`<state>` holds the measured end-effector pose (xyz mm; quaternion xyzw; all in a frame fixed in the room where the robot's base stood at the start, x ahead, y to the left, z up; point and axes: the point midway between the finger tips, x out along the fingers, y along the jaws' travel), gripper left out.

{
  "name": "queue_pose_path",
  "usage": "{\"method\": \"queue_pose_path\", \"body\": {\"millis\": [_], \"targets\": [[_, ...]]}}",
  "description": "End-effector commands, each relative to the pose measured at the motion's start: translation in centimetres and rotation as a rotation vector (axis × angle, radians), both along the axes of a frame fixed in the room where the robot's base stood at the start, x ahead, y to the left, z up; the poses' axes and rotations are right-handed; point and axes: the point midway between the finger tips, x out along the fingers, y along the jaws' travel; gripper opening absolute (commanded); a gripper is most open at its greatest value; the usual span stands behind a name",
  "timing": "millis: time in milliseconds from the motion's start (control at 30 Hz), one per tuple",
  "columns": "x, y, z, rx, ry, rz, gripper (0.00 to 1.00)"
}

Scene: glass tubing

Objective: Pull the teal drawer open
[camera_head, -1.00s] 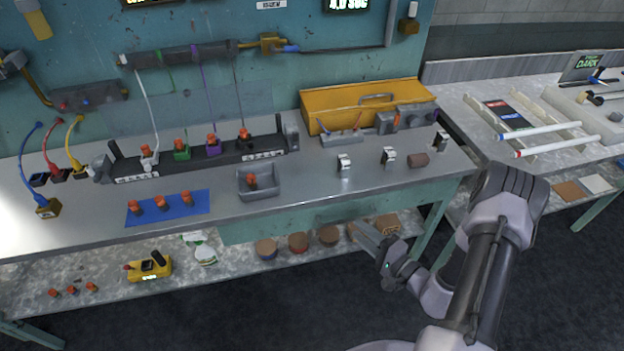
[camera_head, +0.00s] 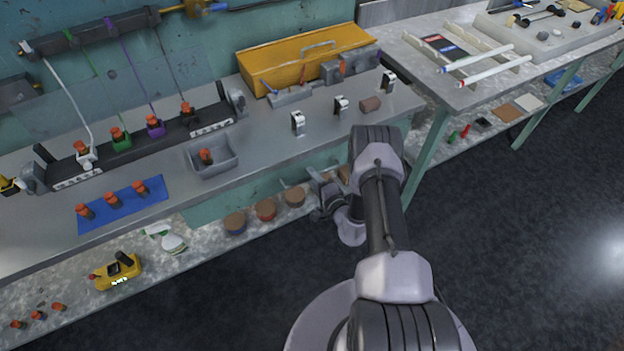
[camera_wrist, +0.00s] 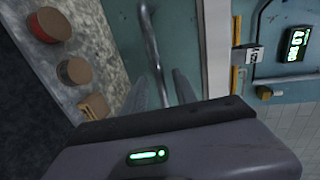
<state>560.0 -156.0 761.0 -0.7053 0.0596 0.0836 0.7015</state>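The teal drawer (camera_head: 240,201) is the flat front under the grey bench top. My arm covers its right part in the head view, and it looks closed. In the wrist view the drawer front (camera_wrist: 184,35) carries a curved metal bar handle (camera_wrist: 150,40). My gripper (camera_wrist: 166,90) is close to the drawer front, its two fingers apart with the handle's lower part running between them. Whether they touch the handle cannot be told. In the head view my gripper (camera_head: 322,188) is small and dark beside the drawer front, its fingertips hard to make out.
The lower shelf holds several round brown-topped pots (camera_head: 265,210) just below the drawer and a yellow device (camera_head: 118,272). Above are a grey tray (camera_head: 212,157) and a yellow toolbox (camera_head: 305,60). Open dark floor (camera_head: 520,220) lies in front and to the right.

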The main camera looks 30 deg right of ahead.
Motion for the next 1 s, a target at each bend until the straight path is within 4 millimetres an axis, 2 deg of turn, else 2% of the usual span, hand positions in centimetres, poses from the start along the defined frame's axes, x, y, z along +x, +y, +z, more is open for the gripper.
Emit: {"method": "queue_pose_path", "body": {"millis": [100,367,567,1000], "targets": [[0.77,0.02,-0.14,0.000,-0.001,0.000,0.34],[0.93,0.03,-0.10,0.001,0.000,0.000,0.34],[0.90,0.03,-0.11,0.001,0.000,0.000,0.00],[0.88,0.03,-0.12,0.000,0.000,0.000,0.00]]}}
